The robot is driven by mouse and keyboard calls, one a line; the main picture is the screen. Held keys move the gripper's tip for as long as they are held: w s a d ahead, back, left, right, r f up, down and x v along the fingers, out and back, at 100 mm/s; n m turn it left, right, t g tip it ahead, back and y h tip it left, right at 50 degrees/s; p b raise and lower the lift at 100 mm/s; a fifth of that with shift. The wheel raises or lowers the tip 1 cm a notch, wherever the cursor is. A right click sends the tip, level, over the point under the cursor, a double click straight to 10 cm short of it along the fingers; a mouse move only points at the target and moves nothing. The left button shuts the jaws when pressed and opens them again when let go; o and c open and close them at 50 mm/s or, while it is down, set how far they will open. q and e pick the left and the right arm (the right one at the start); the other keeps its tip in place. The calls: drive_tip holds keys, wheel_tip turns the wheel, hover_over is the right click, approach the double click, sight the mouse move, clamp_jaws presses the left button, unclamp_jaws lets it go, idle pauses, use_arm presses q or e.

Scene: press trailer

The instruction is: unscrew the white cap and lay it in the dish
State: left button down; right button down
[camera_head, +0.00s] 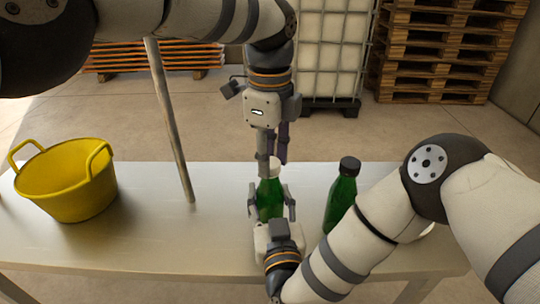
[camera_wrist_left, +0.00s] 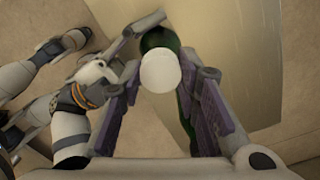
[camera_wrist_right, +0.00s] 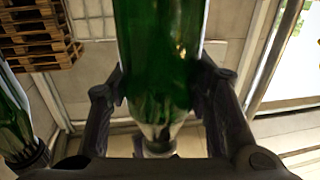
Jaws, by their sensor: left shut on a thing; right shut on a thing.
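A green bottle (camera_head: 268,205) stands upright over the table, with the white cap (camera_wrist_left: 161,72) at its top. My left gripper (camera_head: 271,164) points down from above and is shut on the white cap. The cap shows between its fingers in the left wrist view, in line with the bottle. My right gripper (camera_head: 271,208) is shut on the bottle's body from the near side. The bottle (camera_wrist_right: 158,60) fills the middle of the right wrist view, neck toward the picture's bottom. A pale edge (camera_head: 428,230) behind my right arm may be the dish; most of it is hidden.
A second green bottle (camera_head: 340,199) with a dark cap stands to the right on the table (camera_head: 150,235). A yellow tub (camera_head: 68,185) is at the left, and a thin pole (camera_head: 170,120) rises beside it. Pallets (camera_head: 440,55) and a white tank (camera_head: 330,50) stand behind.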

use_arm(q)
drive_tip(key=n, duration=1.2)
drive_tip(key=shift+n, duration=0.3)
drive_tip(key=n, duration=0.3)
drive_tip(key=shift+n, duration=0.4)
drive_tip(key=n, duration=0.3)
drive_tip(key=shift+n, duration=0.4)
drive_tip(key=n, duration=0.4)
drive_tip(key=shift+r, duration=0.1)
drive_tip(key=n, duration=1)
drive_tip(key=shift+n, duration=0.4)
drive_tip(key=n, duration=0.6)
drive_tip(key=shift+d, duration=0.1)
